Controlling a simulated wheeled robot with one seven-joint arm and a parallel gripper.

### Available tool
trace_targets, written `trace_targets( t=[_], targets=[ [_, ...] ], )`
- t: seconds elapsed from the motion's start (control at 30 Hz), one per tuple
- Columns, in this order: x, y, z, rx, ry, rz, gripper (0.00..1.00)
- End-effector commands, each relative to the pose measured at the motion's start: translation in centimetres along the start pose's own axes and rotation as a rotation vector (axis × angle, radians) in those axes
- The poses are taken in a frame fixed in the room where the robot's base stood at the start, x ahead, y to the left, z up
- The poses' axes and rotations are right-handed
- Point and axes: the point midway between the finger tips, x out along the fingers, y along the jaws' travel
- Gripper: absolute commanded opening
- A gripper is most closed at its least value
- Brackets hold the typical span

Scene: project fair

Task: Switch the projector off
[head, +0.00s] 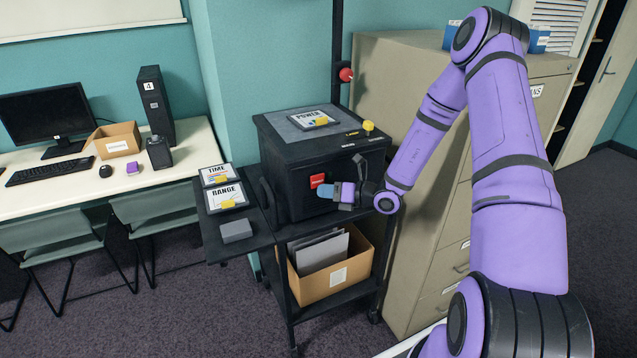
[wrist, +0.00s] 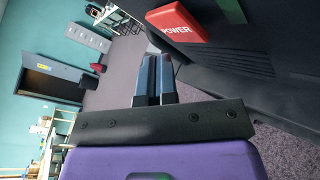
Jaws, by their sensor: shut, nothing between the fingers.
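The projector is a black box (head: 290,158) on a black cart. Its front carries a red switch (head: 317,180), which the wrist view shows as a red rocker marked POWER (wrist: 177,22). My gripper (head: 324,190) is at the front of the projector, just below and right of the red switch. In the wrist view my gripper (wrist: 154,62) has its two blue-grey fingers together and empty, beside the red switch. I cannot tell whether the fingertips touch the projector's face. I cannot tell which way the switch is set.
A cardboard box of folders (head: 330,285) sits on the cart's lower shelf. A side shelf holds TIME (head: 214,173) and RANGE (head: 226,196) cards and a grey block (head: 236,231). A beige filing cabinet (head: 395,75) stands close on the right. A desk (head: 185,150) is at left.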

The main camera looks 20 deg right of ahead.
Motion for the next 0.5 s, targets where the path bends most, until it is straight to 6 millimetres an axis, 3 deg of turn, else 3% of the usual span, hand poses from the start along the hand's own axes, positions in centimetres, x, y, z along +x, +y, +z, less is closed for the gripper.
trace_targets(
  t=[0.5],
  targets=[
    [-3.1, 2.2, -2.2, 0.001, 0.000, -0.001, 0.00]
  ],
)
